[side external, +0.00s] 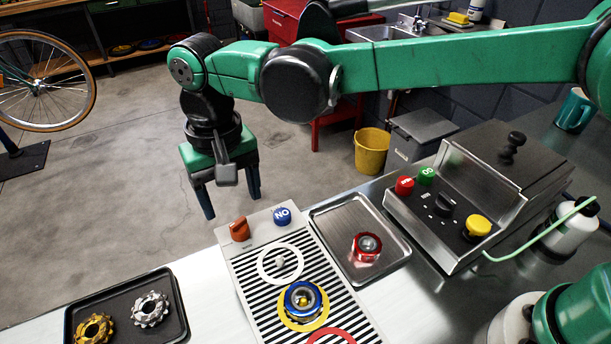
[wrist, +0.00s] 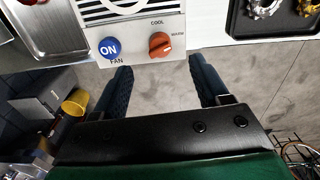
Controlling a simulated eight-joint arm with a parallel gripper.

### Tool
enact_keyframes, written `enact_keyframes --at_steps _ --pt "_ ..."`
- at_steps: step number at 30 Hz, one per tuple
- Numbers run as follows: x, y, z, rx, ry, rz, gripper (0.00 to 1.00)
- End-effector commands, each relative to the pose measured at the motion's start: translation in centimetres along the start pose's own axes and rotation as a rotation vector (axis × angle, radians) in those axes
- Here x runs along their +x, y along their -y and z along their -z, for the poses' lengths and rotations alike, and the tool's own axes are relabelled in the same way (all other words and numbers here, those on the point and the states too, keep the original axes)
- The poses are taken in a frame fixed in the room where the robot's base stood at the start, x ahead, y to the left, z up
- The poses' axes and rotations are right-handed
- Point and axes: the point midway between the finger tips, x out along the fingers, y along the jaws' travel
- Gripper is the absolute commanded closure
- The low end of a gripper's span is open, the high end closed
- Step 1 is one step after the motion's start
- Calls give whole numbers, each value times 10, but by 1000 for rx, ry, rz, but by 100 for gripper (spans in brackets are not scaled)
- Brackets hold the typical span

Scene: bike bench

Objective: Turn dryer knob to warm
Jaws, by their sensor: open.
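My gripper (side external: 231,206) is open and empty, just off the panel's end. In the wrist view my gripper's fingertips (wrist: 162,67) are spread wide, short of the knob, which lies between their lines.
A metal tray (side external: 323,224) holding a red-rimmed part (side external: 367,247) is beside the panel. A steel control box (side external: 500,190) with buttons stands further right. A black tray (side external: 124,312) holds two sprockets. Below my gripper is open floor past the bench edge.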

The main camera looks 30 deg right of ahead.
Motion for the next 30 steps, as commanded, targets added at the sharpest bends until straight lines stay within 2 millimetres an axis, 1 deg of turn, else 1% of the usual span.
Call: enact_keyframes --at_steps 4,8,11,21,25,30 --pt "0 0 0 5 0 0 32" --pt "1 0 0 101 -1 0 32" --pt "4 0 0 113 -1 0 32" --pt "48 0 1 111 -1 0 32" --pt "56 0 0 111 -1 0 32" --pt "57 0 0 111 -1 0 32"
